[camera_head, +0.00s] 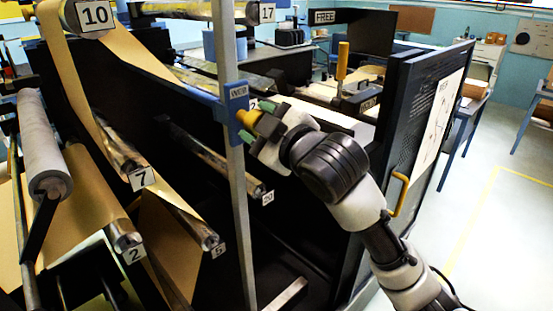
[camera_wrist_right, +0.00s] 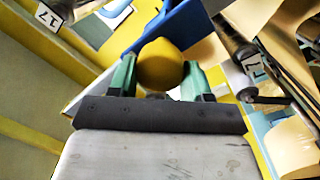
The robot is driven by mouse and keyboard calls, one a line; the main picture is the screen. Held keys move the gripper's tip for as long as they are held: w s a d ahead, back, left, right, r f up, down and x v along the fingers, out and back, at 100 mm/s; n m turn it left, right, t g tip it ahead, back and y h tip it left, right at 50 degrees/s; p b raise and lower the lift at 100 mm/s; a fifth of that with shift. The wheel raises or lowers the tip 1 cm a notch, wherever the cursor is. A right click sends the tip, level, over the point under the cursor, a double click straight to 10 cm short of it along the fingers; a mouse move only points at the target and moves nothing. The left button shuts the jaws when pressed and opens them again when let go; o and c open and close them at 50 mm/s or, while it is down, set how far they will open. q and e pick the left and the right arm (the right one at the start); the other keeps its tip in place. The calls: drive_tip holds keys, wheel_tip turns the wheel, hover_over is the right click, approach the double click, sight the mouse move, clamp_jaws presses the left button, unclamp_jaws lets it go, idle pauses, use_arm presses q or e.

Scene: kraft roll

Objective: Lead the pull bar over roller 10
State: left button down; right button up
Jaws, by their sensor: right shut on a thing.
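Roller 10 (camera_head: 70,20) is at the upper left of the head view, with its number plate on its near end. Brown paper (camera_head: 68,65) hangs down from it toward roller 7 (camera_head: 122,158). A blue block marked WEB (camera_head: 236,97), which looks like part of the pull bar, sits at a silver upright post (camera_head: 243,190), right of and below roller 10. My right gripper (camera_head: 258,119) is shut on its yellow knob (camera_head: 246,117). In the right wrist view the knob (camera_wrist_right: 160,65) sits between the green fingers (camera_wrist_right: 158,80). The bar's far part is hidden. My left gripper is out of view.
Rollers 2 (camera_head: 122,235), 5 (camera_head: 205,237) and 20 (camera_head: 255,187) lie below, with roller 17 (camera_head: 245,12) above. A dark cabinet door with a yellow handle (camera_head: 399,194) stands right of my arm. The floor at the far right is clear.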

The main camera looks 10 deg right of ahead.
drive_tip(key=w+d+f+b, duration=0.2)
drive_tip(key=d+f+b, duration=0.1)
drive_tip(key=f, duration=0.3)
drive_tip(key=shift+w+f, duration=0.25)
drive_tip(key=shift+f, duration=0.05)
drive_tip(key=shift+p, duration=0.4)
drive_tip(key=shift+p, duration=0.3)
